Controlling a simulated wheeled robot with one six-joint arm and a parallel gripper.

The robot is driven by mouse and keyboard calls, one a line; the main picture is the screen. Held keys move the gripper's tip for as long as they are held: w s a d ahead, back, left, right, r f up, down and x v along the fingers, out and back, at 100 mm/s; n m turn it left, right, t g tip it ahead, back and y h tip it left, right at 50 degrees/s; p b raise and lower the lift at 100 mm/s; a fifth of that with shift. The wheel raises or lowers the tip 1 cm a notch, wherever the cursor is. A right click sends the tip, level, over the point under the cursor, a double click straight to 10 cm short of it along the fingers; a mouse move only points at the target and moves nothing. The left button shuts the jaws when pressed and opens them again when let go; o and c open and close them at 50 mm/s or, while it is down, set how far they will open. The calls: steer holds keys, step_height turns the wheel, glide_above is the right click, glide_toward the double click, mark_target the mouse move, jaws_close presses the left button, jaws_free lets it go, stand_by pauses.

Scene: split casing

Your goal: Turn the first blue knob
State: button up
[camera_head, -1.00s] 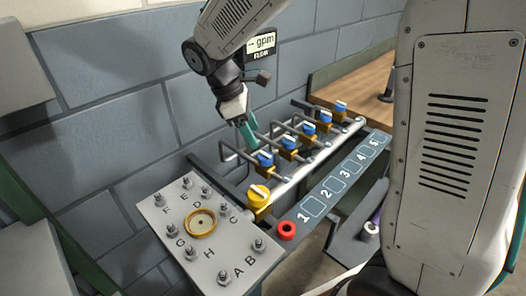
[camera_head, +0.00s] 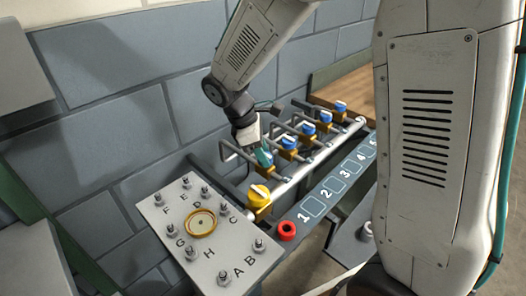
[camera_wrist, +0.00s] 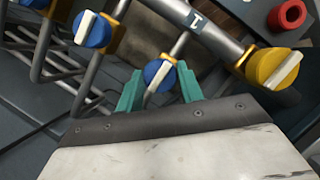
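The first blue knob (camera_wrist: 152,70), with a white bar handle, sits on a brass valve body on a branch pipe in the wrist view. My gripper (camera_wrist: 160,88) has teal fingers apart, one on each side of this knob. I cannot tell whether either finger touches it. In the head view my gripper (camera_head: 263,157) is down at the first knob and mostly hides it. The white bar runs roughly along the direction between the fingers and my palm. A second blue knob (camera_head: 289,142) stands behind it, also in the wrist view (camera_wrist: 92,30).
A yellow knob (camera_head: 259,195) sits at the near end of the silver manifold pipe (camera_head: 296,181). More blue knobs (camera_head: 309,129) follow along it, with bent grey pipes beside them. A bolted plate (camera_head: 167,214) and red ring (camera_head: 287,230) are nearer. A grey block wall stands behind.

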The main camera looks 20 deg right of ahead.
steer(key=shift+c, duration=1.3)
steer(key=m, duration=0.2)
steer(key=m+g+y, duration=0.1)
steer(key=m, duration=0.1)
steer(key=shift+w+d+m, duration=0.1)
steer(key=shift+w+m, duration=0.05)
steer(key=shift+m, duration=0.15)
steer(key=m, duration=0.2)
steer(key=m+g+y, duration=0.1)
steer(key=m, duration=0.1)
steer(key=shift+w+d+m+y, duration=0.1)
steer(key=shift+m+y, duration=0.2)
steer(key=m+y, duration=0.1)
steer(key=m, duration=0.3)
steer(key=shift+d+m+g+y, duration=0.15)
steer(key=shift+m+g+y, duration=0.15)
steer(key=shift+y, duration=0.1)
steer(key=shift+m+y, duration=0.8)
steer(key=shift+m, duration=1.2)
steer(key=o, duration=1)
